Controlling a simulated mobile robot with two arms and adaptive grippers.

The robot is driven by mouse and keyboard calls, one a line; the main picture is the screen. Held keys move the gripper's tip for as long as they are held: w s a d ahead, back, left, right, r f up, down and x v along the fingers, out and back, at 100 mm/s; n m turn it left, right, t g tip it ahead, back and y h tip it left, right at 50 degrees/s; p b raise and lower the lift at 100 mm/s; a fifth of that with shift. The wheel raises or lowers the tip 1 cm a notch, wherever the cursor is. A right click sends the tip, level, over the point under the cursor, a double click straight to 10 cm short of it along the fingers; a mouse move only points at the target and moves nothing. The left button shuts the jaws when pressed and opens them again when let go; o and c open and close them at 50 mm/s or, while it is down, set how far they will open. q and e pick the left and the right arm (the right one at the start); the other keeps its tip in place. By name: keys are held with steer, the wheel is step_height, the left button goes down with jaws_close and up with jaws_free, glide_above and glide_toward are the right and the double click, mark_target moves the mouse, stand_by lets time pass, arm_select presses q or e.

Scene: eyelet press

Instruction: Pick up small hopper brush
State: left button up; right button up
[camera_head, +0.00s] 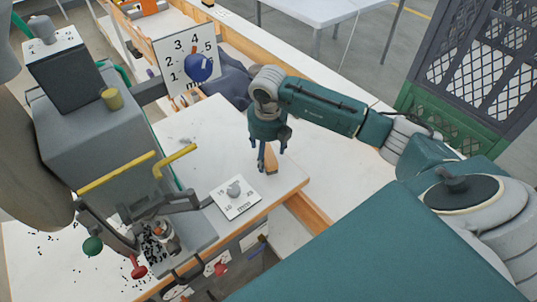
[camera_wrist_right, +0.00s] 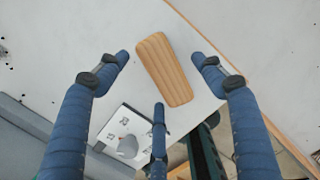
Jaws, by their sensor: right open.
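The small hopper brush shows in the right wrist view as a tapered wooden block (camera_wrist_right: 164,70) with rounded ends, lying on the white table top. No bristles show. In the head view its wooden body (camera_head: 271,160) is partly hidden by my right gripper (camera_head: 267,157). My right gripper points down over the brush, with its blue fingers (camera_wrist_right: 160,75) spread wide and nothing held. The brush lies between and below the fingertips, with gaps on both sides. I cannot tell how high the tips are above the table. My left gripper is not in view.
A white dial plate (camera_head: 236,197) with a grey knob lies close to the brush, near the table's front edge. The grey press (camera_head: 95,120) with yellow levers stands at the left. A numbered board (camera_head: 188,52) rises behind. Bare table (camera_head: 212,130) lies left of the gripper.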

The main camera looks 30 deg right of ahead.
steer(key=shift+c, duration=0.8)
steer(key=c, duration=1.2)
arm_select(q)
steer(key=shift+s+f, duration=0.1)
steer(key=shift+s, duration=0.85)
arm_select(e)
steer(key=shift+r, duration=0.1)
steer(key=shift+w+r, duration=0.1)
steer(key=shift+r, duration=0.35)
step_height(320, 180, up, 12)
steer(key=b, duration=0.4)
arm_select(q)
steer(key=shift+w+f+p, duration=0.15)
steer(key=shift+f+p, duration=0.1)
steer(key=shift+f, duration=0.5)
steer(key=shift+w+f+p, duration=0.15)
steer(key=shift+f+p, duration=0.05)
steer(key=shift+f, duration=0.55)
arm_select(e)
step_height(320, 180, up, 7)
glide_above(266, 155)
